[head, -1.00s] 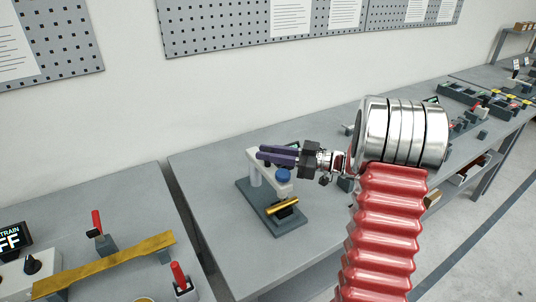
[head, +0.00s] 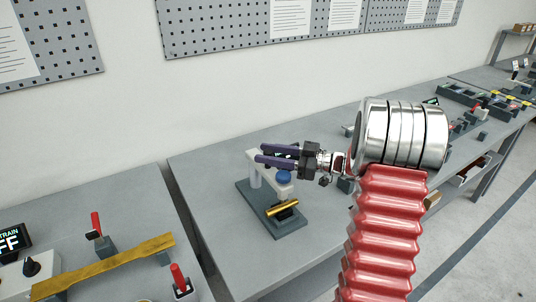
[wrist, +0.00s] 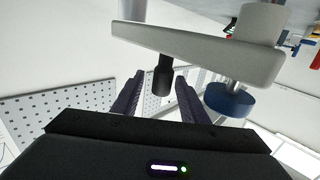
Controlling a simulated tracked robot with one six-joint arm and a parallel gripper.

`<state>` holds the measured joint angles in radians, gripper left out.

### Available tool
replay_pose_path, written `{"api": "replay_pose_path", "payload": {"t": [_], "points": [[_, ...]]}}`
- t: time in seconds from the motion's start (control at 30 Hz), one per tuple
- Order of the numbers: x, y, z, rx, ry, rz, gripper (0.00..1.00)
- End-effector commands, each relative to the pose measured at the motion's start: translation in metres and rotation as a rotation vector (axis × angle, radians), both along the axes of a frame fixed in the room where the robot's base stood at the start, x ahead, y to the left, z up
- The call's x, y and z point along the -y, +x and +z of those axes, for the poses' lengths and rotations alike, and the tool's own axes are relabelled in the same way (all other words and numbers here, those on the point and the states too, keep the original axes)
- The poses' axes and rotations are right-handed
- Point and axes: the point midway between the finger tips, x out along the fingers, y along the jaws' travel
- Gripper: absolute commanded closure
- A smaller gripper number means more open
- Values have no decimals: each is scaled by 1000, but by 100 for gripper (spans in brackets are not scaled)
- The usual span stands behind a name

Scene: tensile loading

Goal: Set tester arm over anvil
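The tester stands on a dark grey base (head: 285,228) on the bench. Its pale arm (head: 268,171) reaches from the post side toward the front, with a blue disc (head: 284,176) at its front end. A gold bar (head: 282,208) lies on a dark anvil (head: 287,215) in front of it. My gripper (head: 261,153) is open just above the arm, with purple fingers spread. In the wrist view, a black peg (wrist: 162,80) on the arm (wrist: 200,52) shows between the open fingers (wrist: 160,88). I cannot tell whether they touch it.
At the left, another bench holds a yellow bar (head: 105,263), red-handled clamps (head: 97,225) and a control box with a display (head: 12,240). More equipment (head: 480,98) stands along the bench at the far right. Bare bench lies left of the tester.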

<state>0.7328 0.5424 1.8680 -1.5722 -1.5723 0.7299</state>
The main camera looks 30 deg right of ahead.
Motion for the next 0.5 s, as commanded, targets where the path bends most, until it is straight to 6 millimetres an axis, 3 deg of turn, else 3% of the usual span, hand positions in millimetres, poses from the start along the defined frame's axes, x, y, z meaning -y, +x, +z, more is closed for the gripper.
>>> {"api": "replay_pose_path", "payload": {"t": [0.27, 0.5], "points": [[17, -14, -1, -1, -1, -3, 60], [46, -40, 0, 0, 0, -3, 60]]}}
